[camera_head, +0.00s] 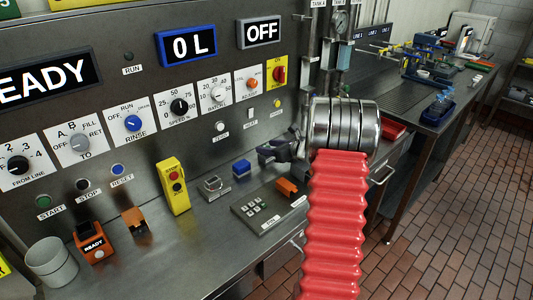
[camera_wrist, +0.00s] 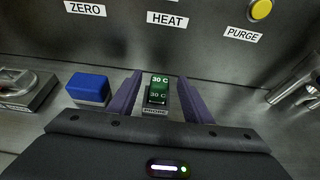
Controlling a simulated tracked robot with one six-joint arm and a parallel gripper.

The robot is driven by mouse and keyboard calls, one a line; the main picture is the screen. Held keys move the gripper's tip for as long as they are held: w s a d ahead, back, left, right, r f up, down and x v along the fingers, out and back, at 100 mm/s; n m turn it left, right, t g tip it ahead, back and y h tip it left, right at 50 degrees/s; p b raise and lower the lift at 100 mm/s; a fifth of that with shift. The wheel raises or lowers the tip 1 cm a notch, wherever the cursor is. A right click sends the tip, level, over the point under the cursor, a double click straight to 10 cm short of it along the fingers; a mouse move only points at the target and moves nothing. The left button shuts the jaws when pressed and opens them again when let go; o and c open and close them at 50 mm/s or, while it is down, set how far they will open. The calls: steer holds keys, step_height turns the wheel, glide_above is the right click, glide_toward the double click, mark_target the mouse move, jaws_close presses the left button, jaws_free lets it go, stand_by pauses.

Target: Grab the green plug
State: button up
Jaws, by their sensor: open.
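The green plug (camera_wrist: 159,84) shows in the wrist view as a small green block marked "30 C". It sits in a dark holder on the steel counter, with a label reading "PROBE" in front. My gripper (camera_wrist: 161,79) is open, with one purple finger to the left of the plug and one to the right. Gaps show between the fingers and the plug. In the head view, my gripper (camera_head: 270,153) is close to the panel's foot, and I cannot make out the plug there.
A blue block (camera_wrist: 89,87) stands left of the left finger, with a metal-framed device (camera_wrist: 25,90) farther left. The steel panel (camera_wrist: 125,40) rises behind, with a yellow button (camera_wrist: 260,9). A metal fitting (camera_wrist: 295,90) is at right. An orange block (camera_head: 287,187) lies nearby.

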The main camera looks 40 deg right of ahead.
steer(key=shift+c, duration=0.3)
jaws_close()
stand_by(0.4)
step_height(320, 180, up, 10)
stand_by(0.6)
stand_by(0.4)
